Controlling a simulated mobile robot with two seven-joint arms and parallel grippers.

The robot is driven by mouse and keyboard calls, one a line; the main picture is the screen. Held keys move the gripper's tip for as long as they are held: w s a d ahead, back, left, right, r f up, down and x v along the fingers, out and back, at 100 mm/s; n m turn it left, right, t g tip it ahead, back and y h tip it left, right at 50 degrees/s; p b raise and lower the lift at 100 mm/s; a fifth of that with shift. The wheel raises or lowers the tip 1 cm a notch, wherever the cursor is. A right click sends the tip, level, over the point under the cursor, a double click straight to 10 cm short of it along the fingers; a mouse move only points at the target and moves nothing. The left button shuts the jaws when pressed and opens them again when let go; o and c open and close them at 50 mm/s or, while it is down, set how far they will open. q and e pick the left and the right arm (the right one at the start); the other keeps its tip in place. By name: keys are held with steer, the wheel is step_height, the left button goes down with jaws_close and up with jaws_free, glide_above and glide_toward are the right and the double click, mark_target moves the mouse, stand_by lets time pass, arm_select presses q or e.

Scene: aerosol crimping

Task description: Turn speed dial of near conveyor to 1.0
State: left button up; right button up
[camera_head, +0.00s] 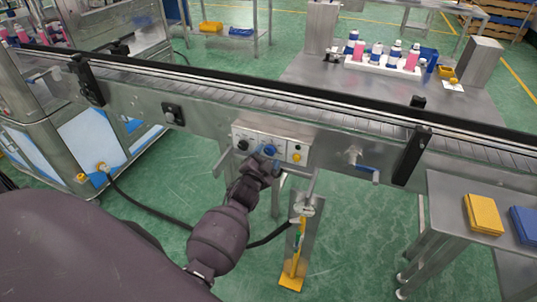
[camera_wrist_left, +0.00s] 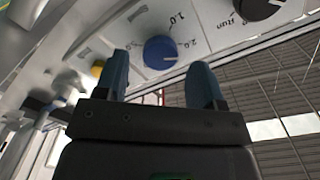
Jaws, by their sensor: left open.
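The near conveyor's control panel (camera_head: 272,146) is a light plate on the conveyor's side. The blue speed dial (camera_wrist_left: 160,53) shows in the left wrist view, with the markings 1.0 and 2.0 beside it; I cannot tell exactly where it points. My left gripper (camera_wrist_left: 162,78) is open, its two blue fingers apart, with the dial showing between and just beyond the tips. I cannot tell whether they touch it. In the head view the left gripper (camera_head: 267,162) is right at the panel and partly covers the dial area. My right gripper is not in view.
A black knob (camera_head: 243,145) sits left of the dial and a yellow button (camera_head: 296,157) right of it. A blue-handled valve (camera_head: 366,168) sticks out farther right. A side table (camera_head: 450,205) holds yellow and blue blocks. Bottles stand in a white tray (camera_head: 372,66) behind the conveyor.

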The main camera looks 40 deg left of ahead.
arm_select(q)
steer(key=shift+x, duration=0.95)
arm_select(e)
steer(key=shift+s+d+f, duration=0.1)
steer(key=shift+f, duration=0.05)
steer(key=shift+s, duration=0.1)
arm_select(q)
steer(key=shift+c, duration=0.5)
steer(key=c, duration=0.8)
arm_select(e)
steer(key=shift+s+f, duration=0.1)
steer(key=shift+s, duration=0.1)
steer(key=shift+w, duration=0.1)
